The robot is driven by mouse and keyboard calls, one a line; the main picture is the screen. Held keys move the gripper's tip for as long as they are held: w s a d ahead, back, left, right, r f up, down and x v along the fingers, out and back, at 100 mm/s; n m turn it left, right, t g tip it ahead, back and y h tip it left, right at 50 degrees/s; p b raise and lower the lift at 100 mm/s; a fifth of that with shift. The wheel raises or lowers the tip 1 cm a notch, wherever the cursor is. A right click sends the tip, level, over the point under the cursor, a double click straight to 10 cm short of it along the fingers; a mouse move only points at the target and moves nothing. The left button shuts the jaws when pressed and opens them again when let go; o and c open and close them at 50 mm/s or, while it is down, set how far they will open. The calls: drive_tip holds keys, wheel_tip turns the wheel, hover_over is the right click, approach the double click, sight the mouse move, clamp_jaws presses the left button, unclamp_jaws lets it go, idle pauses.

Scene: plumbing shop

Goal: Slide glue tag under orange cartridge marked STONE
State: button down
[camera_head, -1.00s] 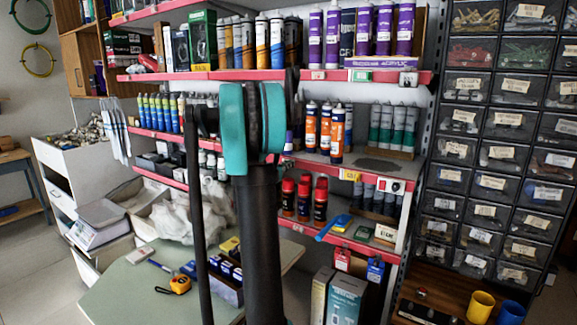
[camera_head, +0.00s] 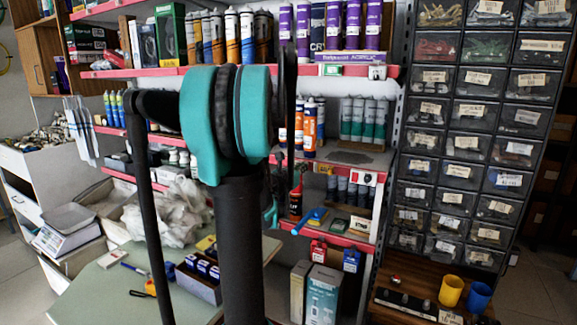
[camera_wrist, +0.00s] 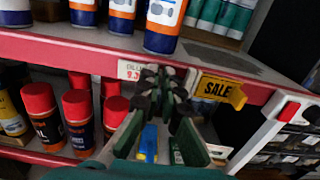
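Orange-and-white cartridges with blue bases stand on the middle shelf; one (camera_head: 310,128) shows beside my arm in the head view. In the wrist view, the lower parts of several stand along the top, one (camera_wrist: 163,25) above my gripper. The word STONE is not legible. A white price tag with red print (camera_wrist: 130,70) is on the red shelf edge below them. I cannot make out which tag is the glue tag. My gripper (camera_wrist: 164,88) is in front of the shelf edge, between the white tag and a yellow SALE tag (camera_wrist: 221,90). Its fingertips look close together; nothing held is clear.
Red-capped spray cans (camera_wrist: 82,115) stand on the shelf below, left of my gripper. Green-and-grey cartridges (camera_head: 364,118) are to the right on the middle shelf. A bare dark patch (camera_head: 353,158) lies in front of them. A drawer rack (camera_head: 470,130) stands at the right.

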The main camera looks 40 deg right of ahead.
drive_tip(key=shift+s+d, duration=0.25)
drive_tip(key=shift+s, duration=0.4)
drive_tip(key=c, duration=1.7)
unclamp_jaws()
drive_tip(key=shift+s, duration=0.1)
drive_tip(key=shift+v, duration=4)
